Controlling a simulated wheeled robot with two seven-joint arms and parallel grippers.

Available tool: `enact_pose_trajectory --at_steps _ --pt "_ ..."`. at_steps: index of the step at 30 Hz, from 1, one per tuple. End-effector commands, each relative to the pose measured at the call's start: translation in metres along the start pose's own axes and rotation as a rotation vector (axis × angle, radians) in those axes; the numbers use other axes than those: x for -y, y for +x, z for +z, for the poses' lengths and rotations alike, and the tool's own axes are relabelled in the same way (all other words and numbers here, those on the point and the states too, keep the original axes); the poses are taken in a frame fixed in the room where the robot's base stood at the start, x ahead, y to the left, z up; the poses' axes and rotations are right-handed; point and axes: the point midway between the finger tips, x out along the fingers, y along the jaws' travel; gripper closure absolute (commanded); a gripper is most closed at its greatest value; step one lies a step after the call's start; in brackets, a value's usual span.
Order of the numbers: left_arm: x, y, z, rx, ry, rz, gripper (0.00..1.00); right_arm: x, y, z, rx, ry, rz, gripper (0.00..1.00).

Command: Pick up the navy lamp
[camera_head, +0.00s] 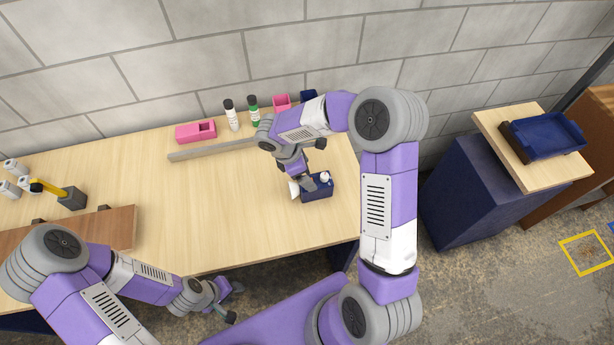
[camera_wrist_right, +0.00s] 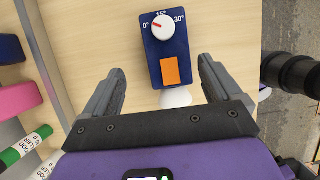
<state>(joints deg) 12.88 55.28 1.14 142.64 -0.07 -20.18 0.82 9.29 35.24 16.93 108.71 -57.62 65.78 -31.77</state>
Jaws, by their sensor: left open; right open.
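The navy lamp (camera_head: 318,192) is on the light wood table, near its front right part. In the right wrist view it is a navy box (camera_wrist_right: 152,52) with a white dial marked in degrees, an orange patch, and a white rounded part at its near end. My right gripper (camera_head: 307,184) is over the lamp from above and hides part of it. In the wrist view its open fingers (camera_wrist_right: 162,68) stand on either side of the lamp with gaps. My left gripper (camera_head: 236,302) is open and empty in front of the table's front edge.
A grey rail (camera_head: 215,149) runs along the back, with pink boxes (camera_head: 196,132) and bottles (camera_head: 232,115) behind it. At left are white cans (camera_head: 12,168), a yellow-handled tool (camera_head: 52,190) and a brown board (camera_head: 118,228). A navy tray (camera_head: 545,137) sits on a side stand. Mid-table is clear.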

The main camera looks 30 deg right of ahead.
Motion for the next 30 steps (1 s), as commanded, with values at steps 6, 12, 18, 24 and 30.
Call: enact_pose_trajectory --at_steps 6,12,18,24,30 --pt "0.002 0.005 0.001 0.002 0.0 0.0 0.57 0.0 0.019 0.0 0.007 -0.004 0.001 0.08" --pt "0.002 0.005 0.0 0.001 0.0 0.0 0.57 0.003 0.043 0.003 0.004 -0.003 -0.001 0.08" --pt "0.002 0.006 0.0 0.001 0.0 0.0 0.57 0.005 0.071 0.005 0.005 -0.002 0.001 0.08" --pt "0.003 0.006 0.0 0.001 0.0 0.0 0.57 0.005 0.078 0.005 0.004 -0.002 0.004 0.08" --pt "0.003 0.006 0.0 0.001 0.0 0.0 0.57 0.005 0.078 0.005 0.004 -0.002 0.004 0.19"
